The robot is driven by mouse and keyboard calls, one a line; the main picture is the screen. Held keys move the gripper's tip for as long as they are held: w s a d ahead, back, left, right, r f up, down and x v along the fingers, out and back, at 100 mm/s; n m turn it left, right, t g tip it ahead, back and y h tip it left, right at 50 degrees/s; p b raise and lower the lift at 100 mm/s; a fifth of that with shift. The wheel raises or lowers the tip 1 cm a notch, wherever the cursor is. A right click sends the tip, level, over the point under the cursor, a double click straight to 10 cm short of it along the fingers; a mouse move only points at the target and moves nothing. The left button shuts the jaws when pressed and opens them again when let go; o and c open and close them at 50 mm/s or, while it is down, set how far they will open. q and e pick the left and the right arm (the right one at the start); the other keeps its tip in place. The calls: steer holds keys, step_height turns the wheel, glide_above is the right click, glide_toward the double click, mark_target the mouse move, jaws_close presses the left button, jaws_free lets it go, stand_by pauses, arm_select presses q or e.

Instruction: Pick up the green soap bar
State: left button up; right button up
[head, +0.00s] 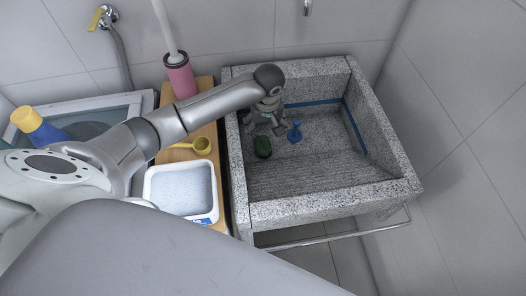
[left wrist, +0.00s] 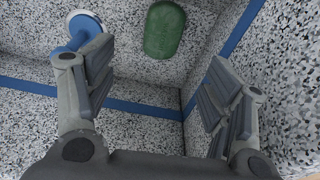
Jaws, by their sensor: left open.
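The green soap bar (head: 263,146) lies on the floor of the speckled grey stone sink (head: 300,214), near its left wall. It also shows in the left wrist view (left wrist: 165,30) at the top, between the two fingers and beyond their tips. My left gripper (head: 270,128) reaches down into the sink, just behind the soap in the head view. In the left wrist view my left gripper (left wrist: 158,62) is open, with nothing between its fingers. My right gripper does not show.
A blue plunger-like object (head: 295,132) stands right of the soap; in the left wrist view it (left wrist: 82,32) is close to the left finger. Left of the sink are a white powder tub (head: 181,213), a yellow scoop (head: 201,146) and a pink container (head: 181,78).

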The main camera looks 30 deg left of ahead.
arm_select(q)
glide_above(263, 145)
steer(key=f, duration=0.5)
steer(key=shift+d+f, duration=0.2)
step_height(263, 145, down, 4)
steer(key=shift+s+a+f, duration=0.1)
steer(key=shift+a, duration=0.05)
steer(key=shift+f, duration=0.6)
steer(key=shift+c, duration=0.2)
steer(key=c, duration=1.1)
